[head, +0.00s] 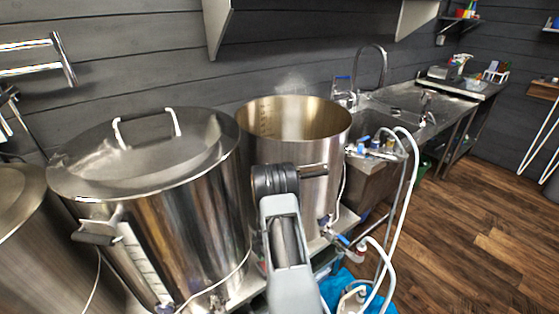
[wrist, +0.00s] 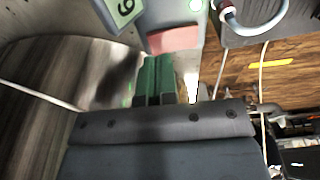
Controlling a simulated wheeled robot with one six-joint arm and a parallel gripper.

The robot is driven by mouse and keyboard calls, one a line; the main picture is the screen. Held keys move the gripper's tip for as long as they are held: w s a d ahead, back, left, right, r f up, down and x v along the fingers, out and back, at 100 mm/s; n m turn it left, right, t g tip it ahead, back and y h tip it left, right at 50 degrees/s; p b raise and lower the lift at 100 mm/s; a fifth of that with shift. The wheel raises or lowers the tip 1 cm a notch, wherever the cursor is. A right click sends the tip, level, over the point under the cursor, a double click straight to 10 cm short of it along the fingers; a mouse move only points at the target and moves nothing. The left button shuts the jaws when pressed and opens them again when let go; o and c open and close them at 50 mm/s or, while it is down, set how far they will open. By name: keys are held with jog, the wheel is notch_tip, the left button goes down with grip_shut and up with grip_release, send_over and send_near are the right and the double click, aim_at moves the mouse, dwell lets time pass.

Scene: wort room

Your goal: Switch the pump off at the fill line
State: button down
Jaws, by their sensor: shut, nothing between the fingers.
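The open steel kettle (head: 322,185) stands in the middle of the head view, with faint steam above it. Dark scale marks (head: 266,118) show on its inner wall; the liquid level cannot be made out. In the wrist view, my gripper (wrist: 155,58) has its green fingers together and empty. Just beyond the fingertips is a pinkish-red block (wrist: 173,40) on a pale grey panel (wrist: 185,12). I cannot tell whether the fingertips touch the red block. My gripper is hidden in the head view.
A lidded steel vessel (head: 175,215) stands left of the kettle. White hoses (head: 408,180) loop down right of it, near a blue cloth (head: 340,285). A sink counter (head: 400,100) runs along the back wall. The wooden floor (head: 490,240) at right is clear.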

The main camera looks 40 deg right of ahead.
jog(key=shift+f, duration=0.3)
jog(key=shift+f+b, duration=0.35)
jog(key=shift+b, duration=0.25)
jog(key=shift+f+b, duration=0.35)
jog(key=shift+b, duration=0.05)
jog(key=shift+f, duration=0.1)
jog(key=shift+r+p, duration=1.05)
jog(key=shift+r, duration=2)
